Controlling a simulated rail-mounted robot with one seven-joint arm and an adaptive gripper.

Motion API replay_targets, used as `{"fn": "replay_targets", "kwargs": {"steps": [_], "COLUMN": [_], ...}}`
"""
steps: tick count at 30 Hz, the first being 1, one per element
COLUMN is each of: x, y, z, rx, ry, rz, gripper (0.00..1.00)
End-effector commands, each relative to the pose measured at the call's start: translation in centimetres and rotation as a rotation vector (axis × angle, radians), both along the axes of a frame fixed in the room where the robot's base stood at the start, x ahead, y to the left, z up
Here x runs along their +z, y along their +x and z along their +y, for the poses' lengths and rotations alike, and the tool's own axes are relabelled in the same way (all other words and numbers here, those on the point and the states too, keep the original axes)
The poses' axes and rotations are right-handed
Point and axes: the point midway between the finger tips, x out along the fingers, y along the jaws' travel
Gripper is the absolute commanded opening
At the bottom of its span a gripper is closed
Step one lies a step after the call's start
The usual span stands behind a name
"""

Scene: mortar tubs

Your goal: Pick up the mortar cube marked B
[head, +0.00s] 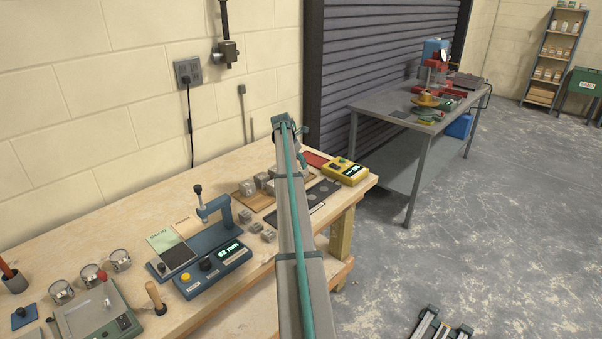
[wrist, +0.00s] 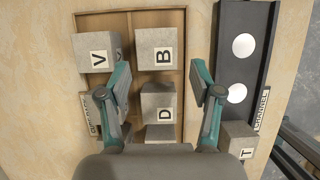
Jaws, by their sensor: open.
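The mortar cube marked B (wrist: 158,44) is a grey cube with a white letter label. It sits at the top middle of the wrist view on a shallow wooden tray (wrist: 118,22). My gripper (wrist: 160,72) is open, with its teal-and-grey fingers on either side of the column of cubes. Cube D (wrist: 155,96) lies between the fingers in the picture. Cube V (wrist: 92,53) is at the left. In the head view my arm hides the gripper and part of the tray.
Another grey cube (wrist: 158,132) is below D. Cube T (wrist: 238,140) is at lower right, beside a dark plate with white discs (wrist: 243,80). In the head view, a blue device (head: 213,268) and a yellow device (head: 344,170) stand on the wooden bench.

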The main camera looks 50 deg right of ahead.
Motion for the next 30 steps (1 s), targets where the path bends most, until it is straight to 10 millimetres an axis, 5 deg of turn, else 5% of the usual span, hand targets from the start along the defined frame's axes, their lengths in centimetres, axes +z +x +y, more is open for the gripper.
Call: {"fn": "replay_targets", "kwargs": {"steps": [18, 26, 30], "x": [-5.5, -6.0, -6.0], "y": [0.1, 0.1, 0.1], "z": [-2.6, -2.7, -2.7], "rx": [-0.001, 0.0, -0.001], "ry": [0.001, 0.0, 0.0], "rz": [0.0, -0.002, -0.001], "gripper": [0.65, 0.65, 0.43]}}
